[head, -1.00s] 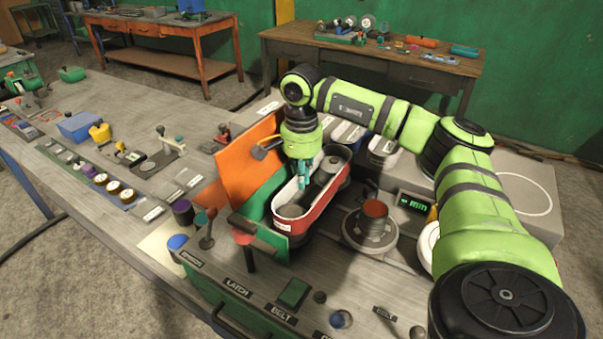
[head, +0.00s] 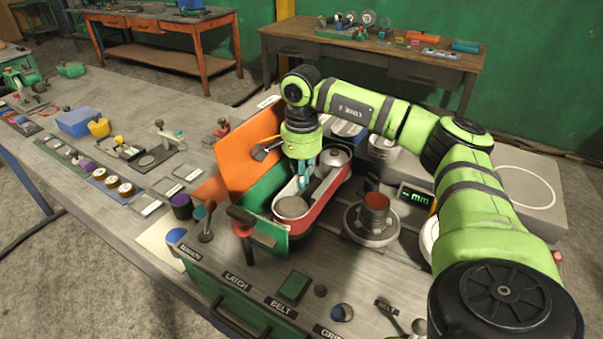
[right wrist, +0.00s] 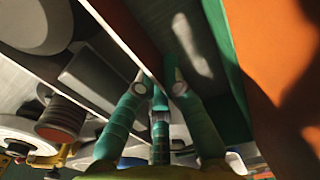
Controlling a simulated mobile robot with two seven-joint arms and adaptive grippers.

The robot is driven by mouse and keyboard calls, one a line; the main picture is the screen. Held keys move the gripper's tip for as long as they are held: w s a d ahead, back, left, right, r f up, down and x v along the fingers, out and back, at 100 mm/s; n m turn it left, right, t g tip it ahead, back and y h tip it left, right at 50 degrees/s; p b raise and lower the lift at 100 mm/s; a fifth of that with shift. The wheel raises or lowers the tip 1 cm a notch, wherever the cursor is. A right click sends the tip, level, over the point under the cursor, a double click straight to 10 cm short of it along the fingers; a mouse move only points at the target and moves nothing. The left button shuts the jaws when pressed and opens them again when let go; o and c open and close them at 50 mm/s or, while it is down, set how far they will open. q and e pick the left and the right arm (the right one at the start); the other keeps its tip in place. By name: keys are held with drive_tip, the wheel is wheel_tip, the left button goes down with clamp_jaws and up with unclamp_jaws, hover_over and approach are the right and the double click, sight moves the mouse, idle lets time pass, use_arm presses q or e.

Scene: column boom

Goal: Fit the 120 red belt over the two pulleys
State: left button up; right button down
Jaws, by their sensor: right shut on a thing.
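The red belt (head: 326,203), red outside and pale inside, forms a long loop around the front pulley (head: 291,207) and the rear pulley (head: 335,159). Both grey pulley tops show inside the loop, close to its upper rim. Whether the belt is fully seated lower down is hidden. My right gripper (head: 306,182) points down at the loop's left run, between the pulleys, and is shut on the belt. In the right wrist view the teal fingertips (right wrist: 161,88) meet at the dark red band (right wrist: 130,38). My left gripper is not in view.
An orange panel (head: 245,148) and a green panel (head: 266,200) stand close left of the belt. A red-topped lever (head: 243,222) is in front. A round stand with a reddish spool (head: 374,212) is right. Bench space at left holds small parts.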

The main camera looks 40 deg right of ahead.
drive_tip(key=shift+a+f, duration=0.1)
drive_tip(key=shift+a, duration=0.05)
drive_tip(key=c, duration=1.3)
unclamp_jaws()
drive_tip(key=o, duration=0.4)
drive_tip(key=shift+r+p, duration=2.85)
drive_tip(key=shift+r, duration=0.9)
